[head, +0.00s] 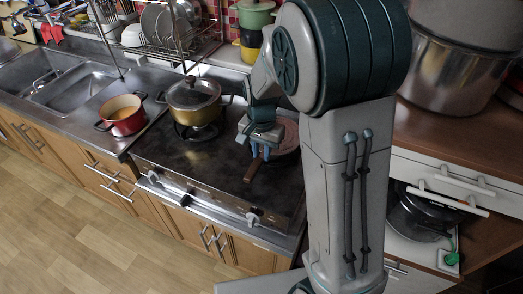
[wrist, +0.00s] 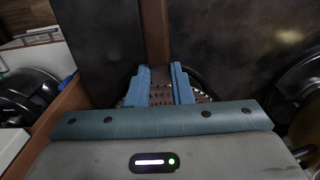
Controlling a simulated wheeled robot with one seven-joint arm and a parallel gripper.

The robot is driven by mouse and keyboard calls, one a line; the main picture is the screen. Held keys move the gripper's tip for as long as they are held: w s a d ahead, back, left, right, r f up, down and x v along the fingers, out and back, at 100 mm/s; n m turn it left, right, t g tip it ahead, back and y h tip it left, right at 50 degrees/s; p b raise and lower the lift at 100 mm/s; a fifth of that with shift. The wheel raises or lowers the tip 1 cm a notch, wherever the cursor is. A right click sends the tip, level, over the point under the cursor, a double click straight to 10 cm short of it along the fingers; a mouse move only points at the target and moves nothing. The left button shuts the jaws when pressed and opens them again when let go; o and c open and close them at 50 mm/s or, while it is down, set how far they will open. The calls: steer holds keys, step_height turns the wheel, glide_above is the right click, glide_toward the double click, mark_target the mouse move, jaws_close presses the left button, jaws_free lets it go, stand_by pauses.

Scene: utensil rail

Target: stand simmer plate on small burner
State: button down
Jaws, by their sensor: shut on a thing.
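The simmer plate (head: 286,138) is a flat round disc with a brown handle (head: 253,169), at the right side of the stove in the head view. My gripper (head: 262,141) is over the plate, near where the handle joins. In the wrist view my blue fingers (wrist: 160,85) are shut on the simmer plate (wrist: 164,96), whose perforated metal shows between them, with the brown handle (wrist: 155,35) running away from the fingertips. A dark round burner ring (wrist: 204,88) shows partly beneath. My arm hides part of the plate, and I cannot tell if it touches the burner.
A lidded golden pot (head: 194,103) stands on the burner left of my gripper. A red pot (head: 123,115) is on the counter beside the sink (head: 70,90). A large steel pot (head: 445,75) stands on the right counter. The stove's front area (head: 200,160) is clear.

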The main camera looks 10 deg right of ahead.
steer(key=shift+f+b, duration=0.3)
steer(key=shift+f, duration=0.15)
steer(key=c, duration=1.2)
jaws_free()
steer(key=shift+r, duration=0.15)
step_height(320, 180, up, 14)
